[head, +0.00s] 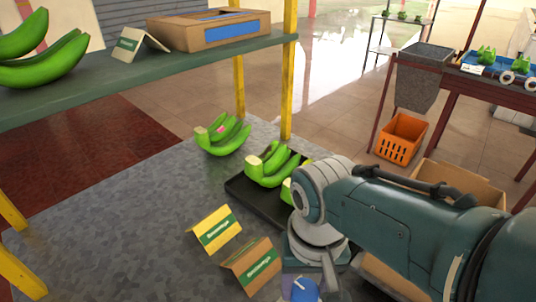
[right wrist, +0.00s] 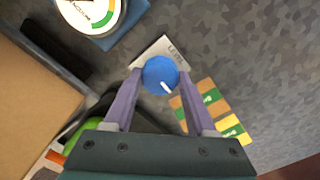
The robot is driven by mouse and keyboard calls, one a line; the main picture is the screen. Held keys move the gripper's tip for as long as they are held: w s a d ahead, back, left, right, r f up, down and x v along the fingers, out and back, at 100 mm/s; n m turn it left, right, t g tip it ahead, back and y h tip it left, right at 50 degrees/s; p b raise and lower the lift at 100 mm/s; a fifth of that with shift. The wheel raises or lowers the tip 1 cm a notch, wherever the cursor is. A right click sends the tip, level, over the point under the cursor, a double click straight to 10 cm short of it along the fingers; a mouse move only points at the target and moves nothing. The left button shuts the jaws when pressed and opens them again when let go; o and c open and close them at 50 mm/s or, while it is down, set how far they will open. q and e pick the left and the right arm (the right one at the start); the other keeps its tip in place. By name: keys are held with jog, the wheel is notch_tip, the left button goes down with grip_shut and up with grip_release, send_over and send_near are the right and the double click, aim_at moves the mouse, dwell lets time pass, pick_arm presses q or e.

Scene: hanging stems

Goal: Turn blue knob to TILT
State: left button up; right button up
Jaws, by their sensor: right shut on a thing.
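The blue knob (head: 303,291) is at the bottom edge of the head view, below my right wrist. In the right wrist view the blue knob (right wrist: 160,75) sits between the two fingers of my right gripper (right wrist: 160,78), which is shut on it. A short white mark on the knob points toward the lower right of that view. A pale plate (right wrist: 171,48) reading "LEVEL" lies just above the knob there. No TILT marking is readable; the fingers and knob may hide it. My left gripper is in neither view.
A yellow card (head: 215,229) and a brown card (head: 252,266) stand left of my right wrist. Green bananas (head: 268,166) lie on a black tray behind it. A round gauge (right wrist: 92,10) is near the knob. A shelf (head: 120,72) crosses the upper left.

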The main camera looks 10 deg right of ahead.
aim_at(306, 290)
jog(key=o, duration=1.4)
jog(key=shift+c, duration=0.2)
notch_tip(306, 290, up, 9)
jog(key=p, duration=0.6)
jog(key=shift+f, duration=0.2)
jog(key=shift+r+p, duration=0.35)
jog(key=shift+r, duration=0.35)
